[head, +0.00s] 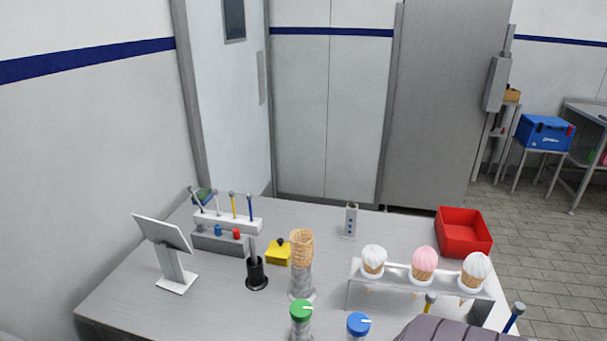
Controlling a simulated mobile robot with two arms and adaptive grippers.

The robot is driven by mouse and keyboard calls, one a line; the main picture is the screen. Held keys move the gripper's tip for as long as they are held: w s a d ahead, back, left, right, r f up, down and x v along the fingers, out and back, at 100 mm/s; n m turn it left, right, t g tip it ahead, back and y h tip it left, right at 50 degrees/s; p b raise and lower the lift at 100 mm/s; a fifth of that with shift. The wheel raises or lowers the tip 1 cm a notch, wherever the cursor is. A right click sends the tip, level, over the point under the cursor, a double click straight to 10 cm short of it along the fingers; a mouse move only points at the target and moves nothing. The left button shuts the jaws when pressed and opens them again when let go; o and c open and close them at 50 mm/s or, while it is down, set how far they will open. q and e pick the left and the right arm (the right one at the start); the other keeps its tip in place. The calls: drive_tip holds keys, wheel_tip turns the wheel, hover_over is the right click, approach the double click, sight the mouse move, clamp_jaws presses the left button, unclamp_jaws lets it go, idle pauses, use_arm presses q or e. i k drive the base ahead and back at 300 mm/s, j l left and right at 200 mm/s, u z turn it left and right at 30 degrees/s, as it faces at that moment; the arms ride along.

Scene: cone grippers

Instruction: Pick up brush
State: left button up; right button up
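No brush can be told for certain. A white and grey rack (228,222) at the back left of the table holds several thin upright tools, including a yellow-handled tool (233,206) and a blue-handled tool (250,208). Their lower ends are hidden, so I cannot tell if any is a brush. A grey upright tool (253,247) stands in a black round holder (257,274). A yellow handle end (430,299) and a blue handle end (515,314) show at the front right; what they belong to is hidden. Neither of my grippers is in view.
The table (210,300) also bears a tablet stand (173,262), stacked cones (302,249), green-capped (301,310) and blue-capped (358,324) containers, a cone stand (398,268) with three ice creams, and a red tray (465,252). A dark striped thing (455,331) shows at the front edge.

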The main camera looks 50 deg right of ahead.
sight(252, 242)
drive_tip(key=z, duration=2.05)
